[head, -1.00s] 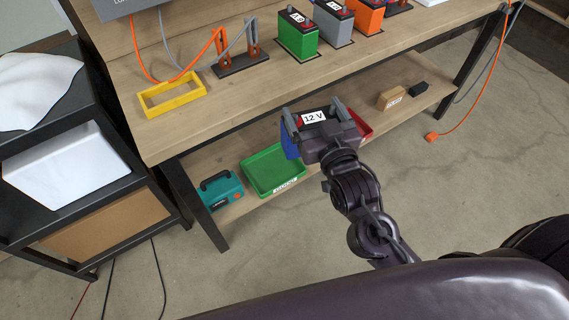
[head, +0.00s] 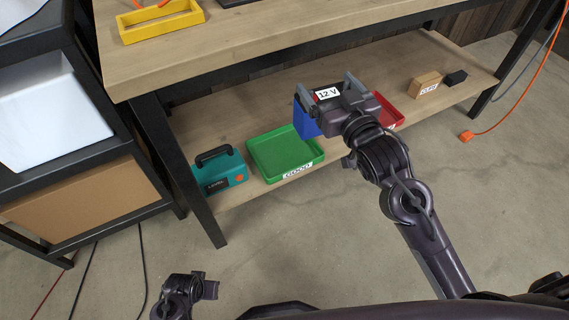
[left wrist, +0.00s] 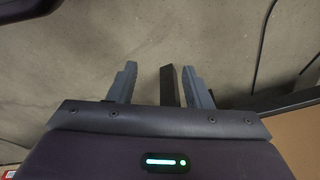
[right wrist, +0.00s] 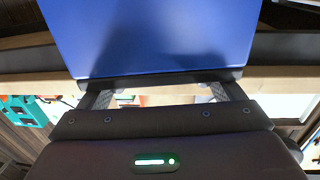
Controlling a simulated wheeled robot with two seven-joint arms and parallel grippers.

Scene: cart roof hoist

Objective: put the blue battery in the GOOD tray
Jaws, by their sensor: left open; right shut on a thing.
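The blue battery (head: 306,119), with a "12 V" label on its top, is held in my right gripper (head: 337,93). It hangs above the lower shelf, right of the green GOOD tray, apart from it. In the right wrist view the blue battery (right wrist: 150,35) fills the upper middle between the fingers. The GOOD tray (head: 309,165) is empty and sits on the lower shelf. My left gripper (head: 205,288) is low at the front left, away from the shelf. In the left wrist view the left gripper (left wrist: 165,85) is open and empty over the floor.
A teal case (head: 220,172) stands just left of the GOOD tray. A red tray (head: 392,112) is partly hidden behind my right gripper. A cardboard block (head: 426,84) and a black block (head: 455,77) lie farther right. The tabletop (head: 270,28) overhangs the shelf.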

